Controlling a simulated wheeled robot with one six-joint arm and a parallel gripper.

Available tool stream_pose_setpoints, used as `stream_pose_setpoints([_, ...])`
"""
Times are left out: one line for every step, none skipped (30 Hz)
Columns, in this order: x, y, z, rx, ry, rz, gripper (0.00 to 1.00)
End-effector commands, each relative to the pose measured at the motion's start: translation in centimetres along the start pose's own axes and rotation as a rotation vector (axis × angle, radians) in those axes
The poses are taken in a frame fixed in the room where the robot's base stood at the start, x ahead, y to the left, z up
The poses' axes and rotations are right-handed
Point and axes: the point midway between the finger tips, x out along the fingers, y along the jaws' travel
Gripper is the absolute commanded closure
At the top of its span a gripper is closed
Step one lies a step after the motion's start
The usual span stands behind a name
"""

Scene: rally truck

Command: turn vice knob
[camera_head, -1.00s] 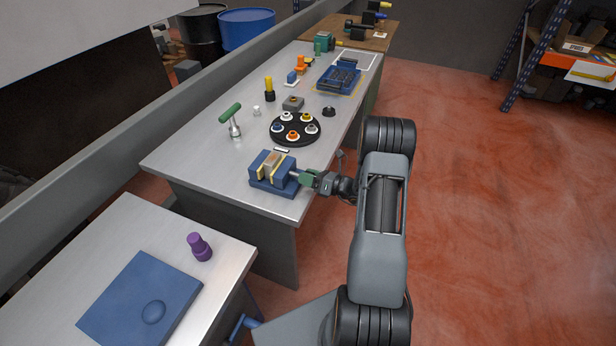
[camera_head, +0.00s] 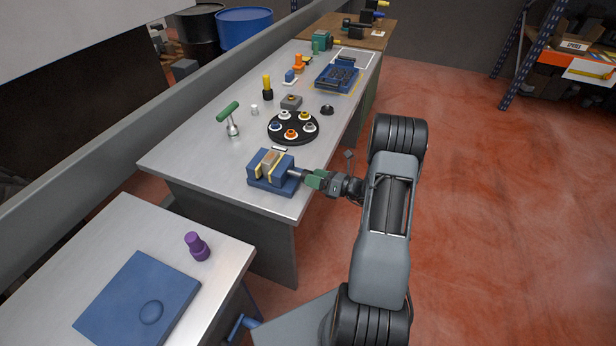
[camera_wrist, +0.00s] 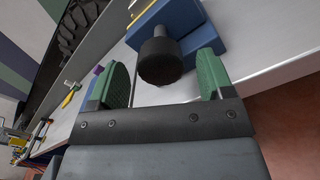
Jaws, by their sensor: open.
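The blue vice (camera_head: 262,184) sits near the front right edge of the metal workbench, with a tan block (camera_head: 270,156) between its yellow jaws. Its dark round knob (camera_head: 297,174) points right towards my gripper (camera_head: 312,180). In the wrist view the black knob (camera_wrist: 160,62) lies between the two green fingers of my gripper (camera_wrist: 162,72), with a gap on each side. The fingers are open and hold nothing. The blue vice body shows behind the knob in the wrist view (camera_wrist: 182,18).
A black round tray (camera_head: 283,139) with several coloured ringed parts lies behind the vice. A nearer table (camera_head: 130,225) holds a blue plate and a purple piece. Open floor lies to the right.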

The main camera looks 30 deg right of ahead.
Motion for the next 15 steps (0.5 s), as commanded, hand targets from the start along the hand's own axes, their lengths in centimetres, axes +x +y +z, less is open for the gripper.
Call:
stream_pose_setpoints([-1.2, -0.2, -0.1, -0.001, -0.003, -0.006, 0.26])
stream_pose_setpoints([-1.8, -0.2, -0.1, -0.001, -0.003, -0.006, 0.26])
stream_pose_setpoints([-2.7, -0.2, -0.1, -0.001, -0.003, -0.005, 0.26])
stream_pose_setpoints([-3.3, -0.2, -0.1, -0.001, -0.004, -0.005, 0.26])
stream_pose_setpoints([-4.0, -0.2, -0.1, -0.001, -0.003, -0.005, 0.26])
stream_pose_setpoints([-4.8, -0.2, -0.1, -0.001, -0.003, -0.006, 0.26])
stream_pose_setpoints([-5.3, -0.2, -0.1, -0.001, -0.002, -0.005, 0.26])
stream_pose_setpoints([-5.9, -0.2, -0.1, -0.001, -0.003, -0.006, 0.26])
stream_pose_setpoints([-6.6, -0.2, -0.1, 0.000, -0.002, -0.004, 0.26])
stream_pose_setpoints([-7.1, -0.2, -0.1, 0.000, -0.003, -0.005, 0.26])
stream_pose_setpoints([-7.6, -0.2, -0.1, 0.000, -0.002, -0.004, 0.26])
stream_pose_setpoints([-8.1, -0.1, -0.1, 0.000, -0.002, -0.004, 0.26])
stream_pose_setpoints([-8.5, -0.1, -0.1, -0.001, -0.002, -0.004, 0.26])
stream_pose_setpoints([-8.9, -0.1, -0.1, -0.001, -0.001, -0.003, 0.26])
stream_pose_setpoints([-9.3, -0.1, -0.1, -0.001, -0.001, -0.003, 0.26])
